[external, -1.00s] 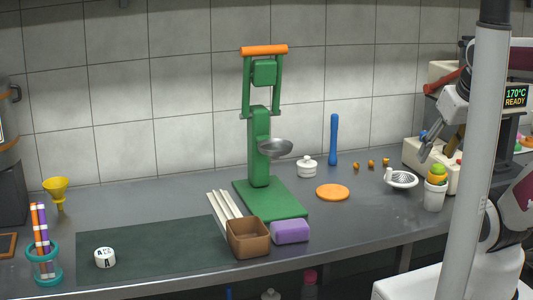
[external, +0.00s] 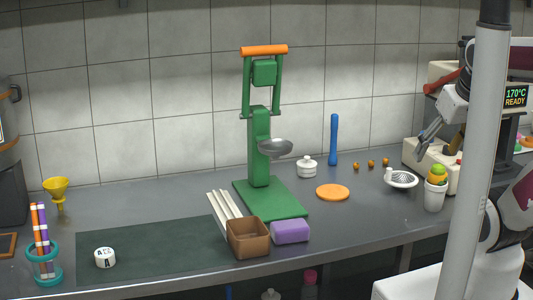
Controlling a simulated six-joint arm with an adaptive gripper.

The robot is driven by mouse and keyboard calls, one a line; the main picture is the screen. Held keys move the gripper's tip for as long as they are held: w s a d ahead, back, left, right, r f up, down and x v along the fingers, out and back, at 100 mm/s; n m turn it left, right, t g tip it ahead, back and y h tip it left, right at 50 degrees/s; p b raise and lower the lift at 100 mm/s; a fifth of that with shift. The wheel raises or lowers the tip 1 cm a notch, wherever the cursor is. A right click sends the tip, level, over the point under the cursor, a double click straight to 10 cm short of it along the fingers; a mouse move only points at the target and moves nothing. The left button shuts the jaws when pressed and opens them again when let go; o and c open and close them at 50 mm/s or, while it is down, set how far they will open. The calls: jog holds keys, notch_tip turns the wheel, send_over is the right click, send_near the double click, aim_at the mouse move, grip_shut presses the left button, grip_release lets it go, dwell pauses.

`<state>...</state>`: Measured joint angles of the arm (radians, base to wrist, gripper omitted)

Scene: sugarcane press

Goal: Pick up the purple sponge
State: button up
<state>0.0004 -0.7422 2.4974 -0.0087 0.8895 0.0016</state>
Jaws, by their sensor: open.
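The purple sponge (external: 290,232) is a rounded block lying on the grey counter near its front edge. It sits just right of the brown box and in front of the green press base. My gripper (external: 424,142) is at the right, raised above the counter near the cream machine, well away from the sponge. It is open, and I see nothing in it. A grey pole in front hides part of my arm.
The brown box (external: 248,250) with white sticks (external: 222,207) behind it stands beside the sponge. The green press (external: 259,150) rises behind. The front counter right of the sponge is clear.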

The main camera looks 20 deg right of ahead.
jog(key=w+d+r+n+t+h, duration=0.1)
jog(key=w+d+n+t, duration=0.15)
jog(key=w, duration=0.75)
jog(key=w+d+r+n+t+h, duration=0.1)
jog(key=w+d, duration=0.2)
jog(key=w, duration=0.6)
jog(key=w+a+f+n+t+y, duration=0.1)
jog(key=w+a+f+n+y, duration=0.15)
jog(key=w, duration=0.45)
jog(key=w+a+f+n+t+y, duration=0.1)
jog(key=w+a+f+n, duration=0.15)
jog(key=w, duration=0.35)
jog(key=w+a+f+n+g+y, duration=0.35)
jog(key=a+f+n+y, duration=0.2)
jog(key=a+f, duration=0.45)
jog(key=s+a+f+n+g+y, duration=0.1)
jog(key=s+a+f+g+y, duration=0.1)
jog(key=s+a+f, duration=0.1)
jog(key=s+a+f+n+g+y, duration=0.1)
jog(key=s+a+f+g+y, duration=0.1)
jog(key=s+a+f, duration=0.1)
jog(key=s+a+f+n+g+y, duration=0.1)
jog(key=s+a+f+g+y, duration=0.1)
jog(key=s+a+f, duration=0.1)
jog(key=shift+s+a+f, duration=0.1)
jog(key=shift+s+f, duration=0.5)
jog(key=shift+f, duration=0.3)
jog(key=shift+s+a+f+g+y, duration=0.2)
jog(key=shift+s+g+y, duration=0.2)
jog(key=shift+s, duration=0.25)
